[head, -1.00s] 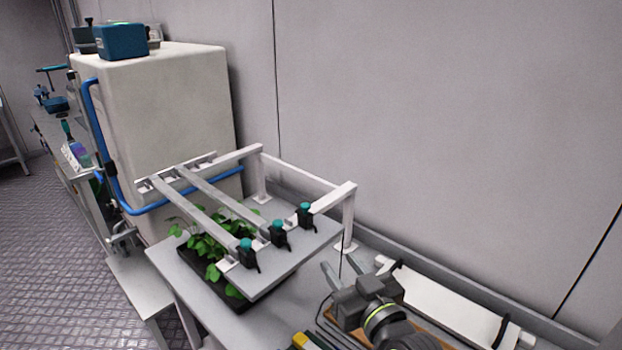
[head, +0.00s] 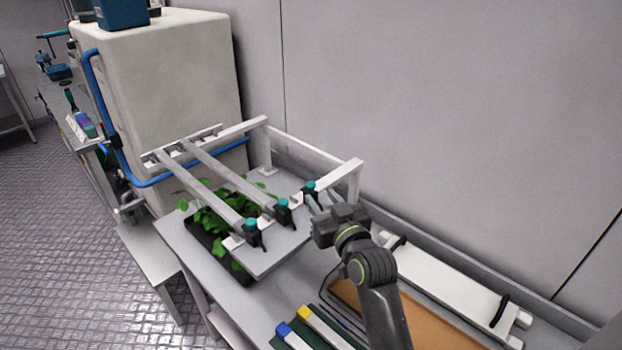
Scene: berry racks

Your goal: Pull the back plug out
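Three black plugs with teal caps stand in a row at the near ends of the grey rack (head: 252,128). The back plug (head: 310,188) is the one nearest the wall. The middle plug (head: 283,208) and the front plug (head: 252,230) stand to its left and nearer. My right gripper (head: 319,202) is just right of the back plug, its two fingers apart and pointing at it. The fingers partly cover the lower part of this plug, and I cannot tell whether they touch it. My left gripper is out of view.
Leafy plants (head: 212,219) grow in a dark tray under the rack. A white bar-shaped part (head: 440,278) lies along the wall side at the right, by a brown board (head: 440,322). Blue- and yellow-ended tools lie at the near edge. A large white cabinet (head: 170,90) stands behind.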

